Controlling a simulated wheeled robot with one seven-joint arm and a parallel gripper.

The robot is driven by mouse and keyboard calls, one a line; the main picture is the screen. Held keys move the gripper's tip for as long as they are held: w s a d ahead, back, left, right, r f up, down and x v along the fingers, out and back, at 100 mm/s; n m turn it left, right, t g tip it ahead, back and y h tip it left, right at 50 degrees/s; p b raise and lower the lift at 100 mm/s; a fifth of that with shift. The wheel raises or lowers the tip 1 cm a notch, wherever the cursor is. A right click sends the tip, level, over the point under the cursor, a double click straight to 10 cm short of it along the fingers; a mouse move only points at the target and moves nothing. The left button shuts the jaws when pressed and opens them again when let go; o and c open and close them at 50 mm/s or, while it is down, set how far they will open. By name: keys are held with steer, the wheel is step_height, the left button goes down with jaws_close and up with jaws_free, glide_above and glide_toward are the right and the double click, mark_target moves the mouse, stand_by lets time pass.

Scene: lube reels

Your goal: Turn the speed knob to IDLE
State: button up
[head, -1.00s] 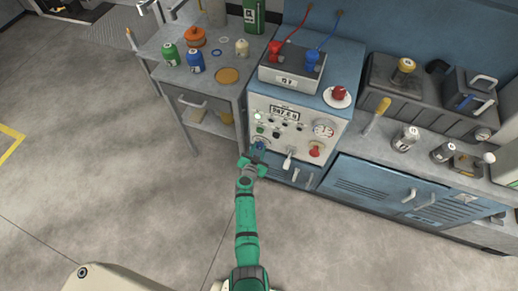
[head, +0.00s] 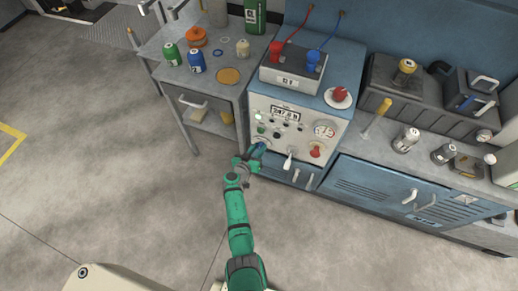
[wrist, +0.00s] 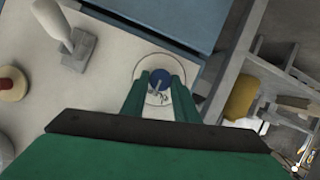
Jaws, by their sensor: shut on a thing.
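The speed knob appears to be the blue knob (wrist: 159,78) on a round pale dial (wrist: 142,70) with dark markings, seen in the wrist view. The dial sits at the lower left of the white control panel (head: 300,152). My gripper (wrist: 160,88) is shut on the blue knob, one green finger on each side. In the head view my gripper (head: 257,150) reaches the panel's lower left corner and hides most of the knob. The dial's lower part is covered by the fingers, and I cannot read which mark the knob points to.
A white lever (head: 289,159) and a red knob (head: 316,151) are to the right on the panel. A grey cart (head: 183,88) stands close on the left. The floor in front is clear.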

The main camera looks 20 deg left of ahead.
steer(key=n+h, duration=0.1)
steer(key=n, duration=0.1)
steer(key=n+h, duration=0.1)
steer(key=n, duration=0.1)
steer(key=shift+a+f+t+h, duration=0.2)
steer(key=shift+t+h, duration=0.1)
steer(key=shift+h, duration=0.1)
stand_by(0.4)
steer(key=o, duration=1.1)
steer(key=shift+c, duration=0.2)
steer(key=shift+s, duration=0.1)
steer(key=v, duration=1)
steer(key=shift+s+a, duration=0.15)
steer(key=shift+s, duration=0.2)
